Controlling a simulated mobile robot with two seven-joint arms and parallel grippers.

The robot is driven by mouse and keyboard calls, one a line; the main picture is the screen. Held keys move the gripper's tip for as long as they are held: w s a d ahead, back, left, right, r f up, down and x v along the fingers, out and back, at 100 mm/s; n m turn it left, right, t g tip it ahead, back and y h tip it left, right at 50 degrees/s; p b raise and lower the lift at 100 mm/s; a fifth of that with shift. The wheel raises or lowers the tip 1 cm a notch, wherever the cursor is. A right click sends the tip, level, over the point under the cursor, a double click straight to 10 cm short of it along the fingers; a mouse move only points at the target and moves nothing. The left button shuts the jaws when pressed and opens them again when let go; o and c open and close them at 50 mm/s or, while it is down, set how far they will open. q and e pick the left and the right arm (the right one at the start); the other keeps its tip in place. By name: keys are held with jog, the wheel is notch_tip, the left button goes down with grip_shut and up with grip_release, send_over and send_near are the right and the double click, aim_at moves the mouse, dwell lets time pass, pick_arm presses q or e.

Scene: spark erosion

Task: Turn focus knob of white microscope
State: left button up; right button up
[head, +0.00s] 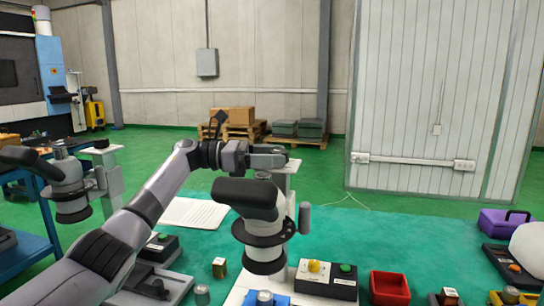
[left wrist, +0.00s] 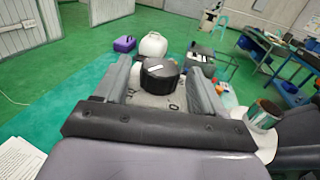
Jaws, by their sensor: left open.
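The white microscope (head: 282,180) stands on the green table in the middle of the head view. It has a black viewing head (head: 246,196) and a white column behind it. My left gripper (head: 276,157) is at the top of this column. In the left wrist view a black round knob (left wrist: 160,78) with a white mark lies between the two open fingers of the left gripper (left wrist: 161,68). I cannot tell whether the fingers touch it. In the head view the knob is mostly hidden by the gripper. My right gripper is not in view.
A second microscope (head: 73,190) stands at the left. In front are a control box (head: 327,278) with yellow and green buttons and a red bin (head: 390,289). A purple case (head: 505,222) is at the right. The table behind the bin is clear.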

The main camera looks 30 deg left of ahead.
pick_arm(q)
jog(key=b+v, duration=0.1)
jog(key=v, duration=0.6)
dwell(0.5)
